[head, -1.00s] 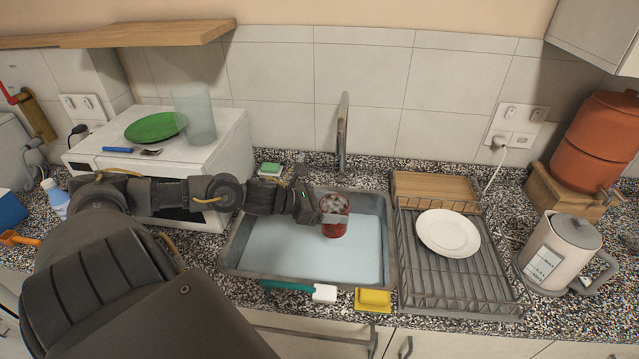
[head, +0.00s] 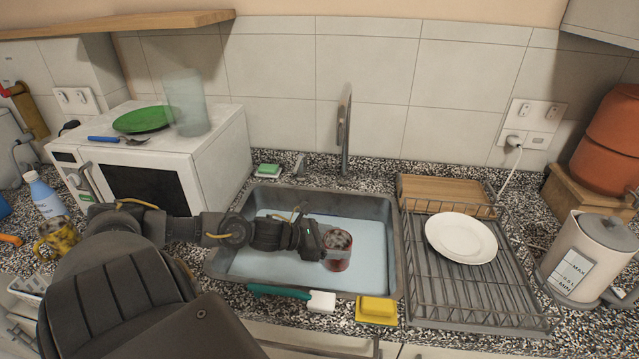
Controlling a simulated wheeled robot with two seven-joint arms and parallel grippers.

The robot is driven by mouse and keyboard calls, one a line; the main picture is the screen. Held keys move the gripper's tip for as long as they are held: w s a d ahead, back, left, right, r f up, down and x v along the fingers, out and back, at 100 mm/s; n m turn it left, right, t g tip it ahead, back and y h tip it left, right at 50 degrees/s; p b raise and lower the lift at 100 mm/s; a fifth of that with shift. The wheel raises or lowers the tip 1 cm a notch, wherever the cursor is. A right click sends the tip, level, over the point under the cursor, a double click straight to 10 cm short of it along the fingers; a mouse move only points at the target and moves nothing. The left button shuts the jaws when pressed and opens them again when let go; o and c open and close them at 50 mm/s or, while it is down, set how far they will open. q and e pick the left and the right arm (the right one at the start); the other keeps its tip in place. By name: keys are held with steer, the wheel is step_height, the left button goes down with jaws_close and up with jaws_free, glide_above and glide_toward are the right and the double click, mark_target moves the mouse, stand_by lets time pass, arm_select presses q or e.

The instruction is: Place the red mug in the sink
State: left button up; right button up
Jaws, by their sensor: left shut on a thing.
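The red mug (head: 338,258) is upright over the right part of the sink (head: 388,240). Its dark inside shows at the top. My left gripper (head: 330,250) comes in from the left and is shut on the mug at its left side and rim. My right gripper does not show.
The tap (head: 344,130) stands behind the basin. A dish rack (head: 470,295) with a white plate (head: 461,238) is to the right. A teal-handled brush (head: 285,293) and yellow sponge (head: 377,309) lie along the front edge. A white microwave (head: 225,145) stands left.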

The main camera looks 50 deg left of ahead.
mark_target(335, 264)
arm_select(q)
step_height(335, 264, down, 8)
steer(key=shift+w+f+p, duration=0.1)
steer(key=shift+f+p, duration=0.15)
steer(key=shift+p, duration=0.45)
steer(key=shift+f, duration=0.2)
steer(key=shift+f, duration=0.2)
steer(key=o, duration=1.2)
steer(key=shift+r, duration=0.15)
